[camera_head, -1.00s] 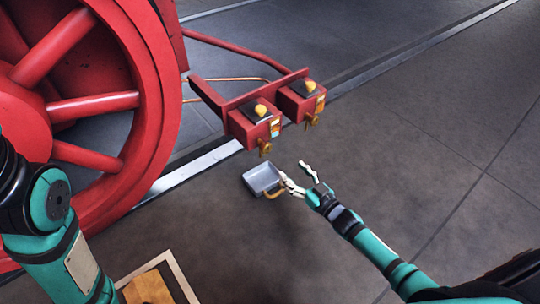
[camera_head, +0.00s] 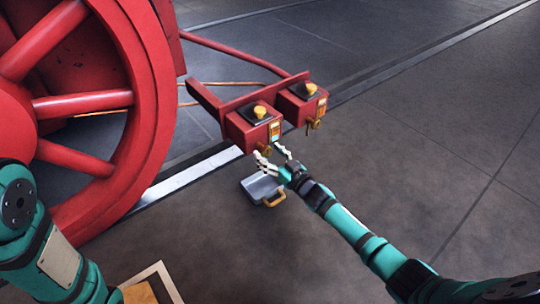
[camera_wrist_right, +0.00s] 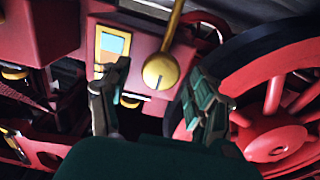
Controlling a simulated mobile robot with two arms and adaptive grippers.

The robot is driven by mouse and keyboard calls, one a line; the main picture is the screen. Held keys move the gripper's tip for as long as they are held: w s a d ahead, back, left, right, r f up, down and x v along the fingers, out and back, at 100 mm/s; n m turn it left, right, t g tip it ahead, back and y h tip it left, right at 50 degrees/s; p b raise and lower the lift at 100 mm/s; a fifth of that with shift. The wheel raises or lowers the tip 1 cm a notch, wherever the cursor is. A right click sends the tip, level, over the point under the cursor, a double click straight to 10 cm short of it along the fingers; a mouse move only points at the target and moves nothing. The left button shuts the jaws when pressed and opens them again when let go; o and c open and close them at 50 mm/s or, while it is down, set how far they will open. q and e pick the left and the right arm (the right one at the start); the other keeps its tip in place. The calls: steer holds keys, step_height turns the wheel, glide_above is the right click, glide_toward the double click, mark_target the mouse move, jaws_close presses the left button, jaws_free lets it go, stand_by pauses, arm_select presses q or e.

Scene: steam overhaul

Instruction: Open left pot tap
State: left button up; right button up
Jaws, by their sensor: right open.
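The left pot (camera_head: 250,127) is a red box with a yellow knob on top and a small coloured panel on its front. Its brass tap (camera_head: 264,149) sits low on the front, partly hidden by my right gripper. My right gripper (camera_head: 272,157) is open, with its fingers close to the tap. In the right wrist view, a brass ball on a rod (camera_wrist_right: 160,70), apparently the tap, shows between the open fingers (camera_wrist_right: 156,85). I cannot tell whether they touch it. My left gripper is out of view; only its arm shows.
The right pot (camera_head: 301,103) stands just beside the left one, with its own tap (camera_head: 314,122). A large red wheel (camera_head: 135,170) stands to the left. Floor at right is clear.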

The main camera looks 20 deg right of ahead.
steer(key=c, duration=1.1)
steer(key=shift+n, duration=0.3)
steer(key=shift+n+p, duration=0.55)
steer(key=shift+n, duration=0.35)
steer(key=n, duration=0.3)
steer(key=shift+a+n+p, duration=0.1)
steer(key=shift+n+p, duration=0.2)
steer(key=shift+p, duration=0.1)
steer(key=n, duration=0.2)
steer(key=shift+s+f+n, duration=0.1)
steer(key=shift+n, duration=0.2)
steer(key=n, duration=0.2)
steer(key=shift+n, duration=0.4)
steer(key=n+b, duration=0.1)
steer(key=n, duration=0.5)
steer(key=shift+a+f, duration=0.1)
steer(key=shift+f, duration=0.05)
steer(key=shift+n, duration=0.4)
steer(key=shift+c, duration=0.2)
